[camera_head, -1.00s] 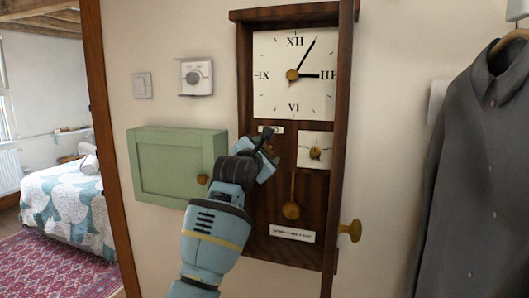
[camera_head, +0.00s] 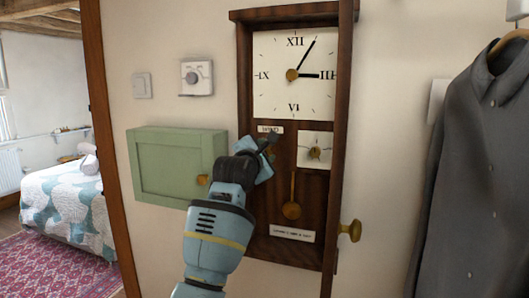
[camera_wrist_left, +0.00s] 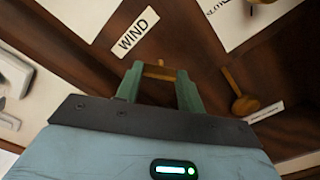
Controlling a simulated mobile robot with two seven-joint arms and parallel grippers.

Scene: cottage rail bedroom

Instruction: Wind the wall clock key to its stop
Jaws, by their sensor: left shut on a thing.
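The wall clock (camera_head: 244,120) is a dark wooden case with its door open to the right. Its white dial (camera_head: 275,95) has Roman numerals. My left gripper (camera_head: 268,146) is at the case's back panel, just below the WIND label (camera_head: 270,129), which also shows in the left wrist view (camera_wrist_left: 135,33). In that view the left gripper's green fingers (camera_wrist_left: 160,85) are shut on the small brass winding key (camera_wrist_left: 160,68); its crossbar shows between the fingertips. In the head view the gripper hides the key. My right gripper is out of view.
A small dial on a white plate (camera_head: 315,150) and a brass pendulum (camera_head: 291,210) are right of the gripper. A green cabinet (camera_head: 170,165) is close on the left. The open clock door with a brass knob (camera_head: 350,231) stands right; a grey shirt (camera_head: 480,170) hangs beyond.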

